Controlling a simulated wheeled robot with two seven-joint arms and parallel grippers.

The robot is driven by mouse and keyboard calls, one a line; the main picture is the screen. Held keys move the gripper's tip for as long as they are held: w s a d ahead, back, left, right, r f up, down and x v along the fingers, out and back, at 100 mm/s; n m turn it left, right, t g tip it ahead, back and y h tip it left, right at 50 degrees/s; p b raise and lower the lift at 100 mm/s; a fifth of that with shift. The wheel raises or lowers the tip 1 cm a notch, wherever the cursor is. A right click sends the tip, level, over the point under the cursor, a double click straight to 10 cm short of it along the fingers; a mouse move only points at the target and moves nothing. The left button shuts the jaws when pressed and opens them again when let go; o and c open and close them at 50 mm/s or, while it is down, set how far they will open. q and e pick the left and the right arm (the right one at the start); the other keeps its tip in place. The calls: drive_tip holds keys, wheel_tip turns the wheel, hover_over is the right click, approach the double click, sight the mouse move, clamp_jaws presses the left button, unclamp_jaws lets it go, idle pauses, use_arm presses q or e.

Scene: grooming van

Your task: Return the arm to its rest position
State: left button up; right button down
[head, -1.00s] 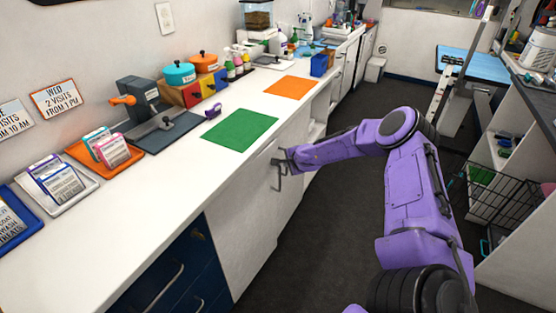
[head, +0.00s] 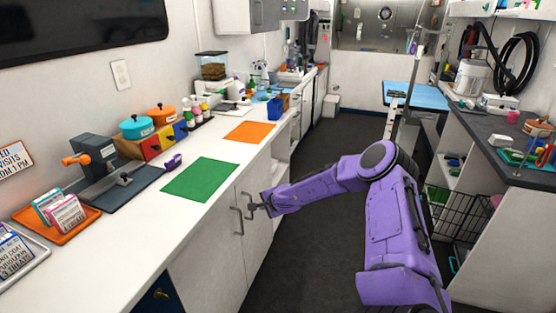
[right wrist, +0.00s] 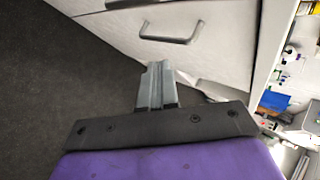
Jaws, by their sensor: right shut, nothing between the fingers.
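My right arm is purple and reaches from the lower right toward the white cabinet under the counter in the head view. Its gripper (head: 254,205) is by the cabinet doors, close to the grey bar handles (head: 239,221). In the right wrist view the grey fingers (right wrist: 154,82) are shut together with nothing between them. A bar handle (right wrist: 172,32) on a white door lies beyond the fingertips, with a gap in that view. The cabinet doors look closed. My left gripper is in neither view.
The white counter (head: 115,261) runs along the left, with a green mat (head: 200,179) and an orange mat (head: 250,131). A wire basket (head: 455,215) and a dark-topped counter (head: 510,158) stand at right. The dark aisle floor (head: 330,137) is clear beyond my arm.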

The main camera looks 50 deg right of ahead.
drive_tip(key=s+d+r+p, duration=0.2)
drive_tip(key=s+r, duration=0.1)
drive_tip(key=s, duration=0.1)
drive_tip(key=shift+s+r, duration=0.25)
drive_tip(key=shift+r, duration=0.1)
drive_tip(key=shift+a, duration=0.1)
